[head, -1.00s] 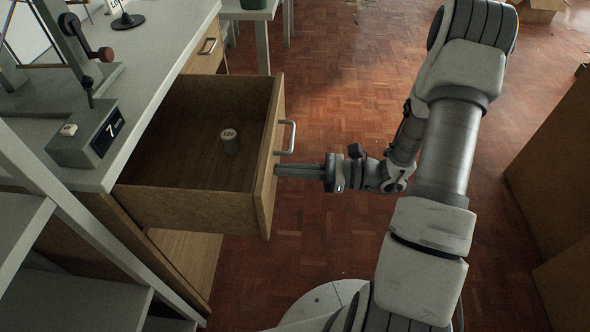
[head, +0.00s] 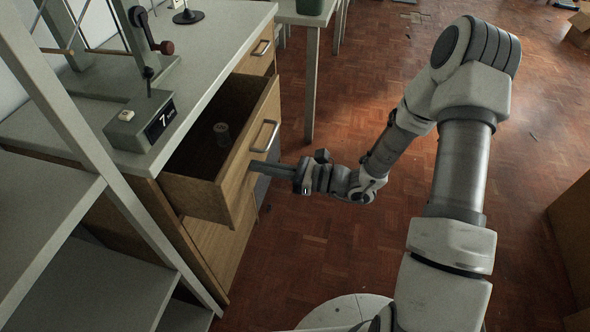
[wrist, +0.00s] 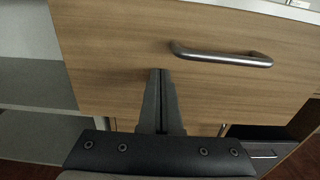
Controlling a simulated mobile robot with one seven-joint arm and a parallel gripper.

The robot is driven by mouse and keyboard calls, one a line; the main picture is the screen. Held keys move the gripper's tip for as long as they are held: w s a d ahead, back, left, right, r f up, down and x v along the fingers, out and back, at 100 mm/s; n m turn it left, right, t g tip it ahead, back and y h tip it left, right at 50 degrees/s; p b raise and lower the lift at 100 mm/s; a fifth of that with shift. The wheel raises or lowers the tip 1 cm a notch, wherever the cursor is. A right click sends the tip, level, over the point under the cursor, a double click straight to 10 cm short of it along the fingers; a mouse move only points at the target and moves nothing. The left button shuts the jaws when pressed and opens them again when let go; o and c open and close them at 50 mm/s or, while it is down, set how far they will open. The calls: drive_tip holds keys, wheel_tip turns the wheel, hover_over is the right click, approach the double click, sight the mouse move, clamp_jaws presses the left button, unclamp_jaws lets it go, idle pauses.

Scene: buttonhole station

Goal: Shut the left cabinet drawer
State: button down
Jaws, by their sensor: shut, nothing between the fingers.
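The left cabinet drawer (head: 231,172) is partly open in the head view, sticking out from under the grey worktop. Its wooden front has a metal bar handle (head: 264,135), which also shows in the wrist view (wrist: 222,55). My gripper (head: 252,168) is shut and empty. In the wrist view its fingertips (wrist: 161,72) are at the drawer front, below and left of the handle. They look to be touching the front, apart from the handle.
A grey shelf unit (head: 50,220) with a slanting post stands at the left. A small box marked 7 (head: 140,122) sits on the worktop (head: 215,45). Another closed drawer (head: 258,52) is farther back.

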hover_over(211, 176)
drive_tip(key=shift+a+r, duration=0.15)
drive_tip(key=shift+a+r, duration=0.1)
idle(0.4)
